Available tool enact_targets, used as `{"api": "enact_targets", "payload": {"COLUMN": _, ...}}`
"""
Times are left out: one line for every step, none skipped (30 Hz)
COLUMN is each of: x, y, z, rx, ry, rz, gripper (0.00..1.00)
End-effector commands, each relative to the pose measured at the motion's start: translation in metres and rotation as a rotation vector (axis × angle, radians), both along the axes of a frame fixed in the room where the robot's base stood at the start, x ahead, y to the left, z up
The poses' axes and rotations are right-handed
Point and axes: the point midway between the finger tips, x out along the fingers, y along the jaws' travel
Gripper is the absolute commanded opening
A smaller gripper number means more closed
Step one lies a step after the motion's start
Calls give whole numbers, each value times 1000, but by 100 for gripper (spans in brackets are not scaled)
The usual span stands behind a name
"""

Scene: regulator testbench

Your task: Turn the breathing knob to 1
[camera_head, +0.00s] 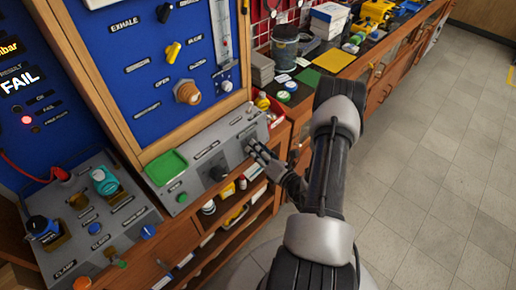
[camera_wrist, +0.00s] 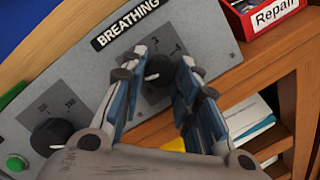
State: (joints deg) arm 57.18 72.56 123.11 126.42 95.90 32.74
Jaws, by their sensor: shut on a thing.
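The breathing knob (camera_wrist: 158,72) is a dark round knob on the sloped grey panel (camera_wrist: 215,45), under the "BREATHING" label (camera_wrist: 124,24) in the wrist view. Scale marks and a digit, seemingly 3, show near its upper right; its exact setting is hard to read. My gripper (camera_wrist: 164,62) has one finger on each side of the knob, shut on it. In the head view my gripper (camera_head: 254,150) reaches the right end of the grey panel, and its fingers mostly hide the knob.
Another black knob (camera_wrist: 50,137) and a green button (camera_wrist: 16,163) sit on the panel to the left. A red "Repair" bin (camera_wrist: 262,18) stands just right of the panel. A green tray (camera_head: 166,167) lies at the panel's left end. Shelves with bottles are below.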

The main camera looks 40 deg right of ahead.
Motion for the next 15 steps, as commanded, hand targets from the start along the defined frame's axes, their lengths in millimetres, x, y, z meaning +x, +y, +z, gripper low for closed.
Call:
{"api": "enact_targets", "payload": {"x": 0, "y": 1, "z": 0, "rx": 12, "ry": 2, "rz": -2, "gripper": 5}}
{"api": "enact_targets", "payload": {"x": 0, "y": 1, "z": 0, "rx": 18, "ry": 2, "rz": -3, "gripper": 5}}
{"api": "enact_targets", "payload": {"x": 0, "y": 1, "z": 0, "rx": 25, "ry": 3, "rz": -4, "gripper": 5}}
{"api": "enact_targets", "payload": {"x": 0, "y": 1, "z": 0, "rx": 30, "ry": 3, "rz": -5, "gripper": 5}}
{"api": "enact_targets", "payload": {"x": 0, "y": 1, "z": 0, "rx": 34, "ry": 3, "rz": -6, "gripper": 5}}
{"api": "enact_targets", "payload": {"x": 0, "y": 1, "z": 0, "rx": 37, "ry": 4, "rz": -7, "gripper": 5}}
{"api": "enact_targets", "payload": {"x": 0, "y": 1, "z": 0, "rx": 39, "ry": 4, "rz": -7, "gripper": 5}}
{"api": "enact_targets", "payload": {"x": 0, "y": 0, "z": 0, "rx": 40, "ry": 4, "rz": -7, "gripper": 5}}
{"api": "enact_targets", "payload": {"x": 0, "y": 1, "z": 0, "rx": 41, "ry": 4, "rz": -8, "gripper": 5}}
{"api": "enact_targets", "payload": {"x": 0, "y": 0, "z": 0, "rx": 42, "ry": 4, "rz": -8, "gripper": 5}}
{"api": "enact_targets", "payload": {"x": 0, "y": 0, "z": 0, "rx": 42, "ry": 4, "rz": -8, "gripper": 5}}
{"api": "enact_targets", "payload": {"x": 0, "y": 0, "z": 0, "rx": 42, "ry": 4, "rz": -8, "gripper": 5}}
{"api": "enact_targets", "payload": {"x": 0, "y": 0, "z": 0, "rx": 42, "ry": 4, "rz": -8, "gripper": 5}}
{"api": "enact_targets", "payload": {"x": 0, "y": 0, "z": 0, "rx": 42, "ry": 4, "rz": -8, "gripper": 5}}
{"api": "enact_targets", "payload": {"x": 0, "y": 1, "z": 0, "rx": 41, "ry": 4, "rz": -8, "gripper": 5}}
